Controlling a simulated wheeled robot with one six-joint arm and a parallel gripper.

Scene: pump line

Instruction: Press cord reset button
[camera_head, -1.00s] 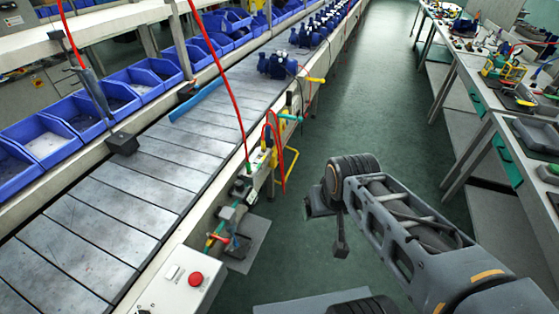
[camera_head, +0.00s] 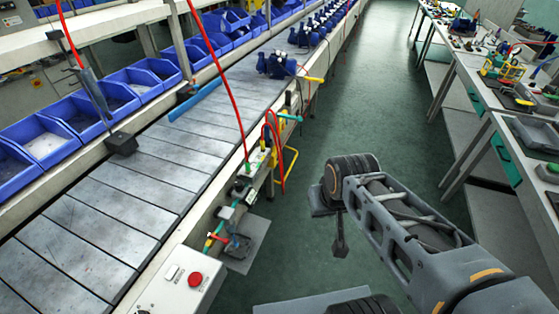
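A pale control box (camera_head: 165,292) is mounted at the near end of the conveyor's right side, at the bottom left of the head view. A round red button (camera_head: 195,279) and a small white switch (camera_head: 172,272) are on its top face. I cannot read any label saying which control is the cord reset button. My arm reaches in from the lower right, and my gripper (camera_head: 340,247) hangs down over the green floor. It is to the right of the conveyor, well apart from the control box. Its fingers are too small and dark to tell open from shut.
The slatted conveyor (camera_head: 125,210) runs away from me, with several blue pumps (camera_head: 277,65) on it. Blue bins (camera_head: 45,140) line its left side. A red cord (camera_head: 222,85) hangs above it. Hoses and fittings (camera_head: 225,240) jut from its right side. A workbench (camera_head: 470,80) stands right, with open floor between.

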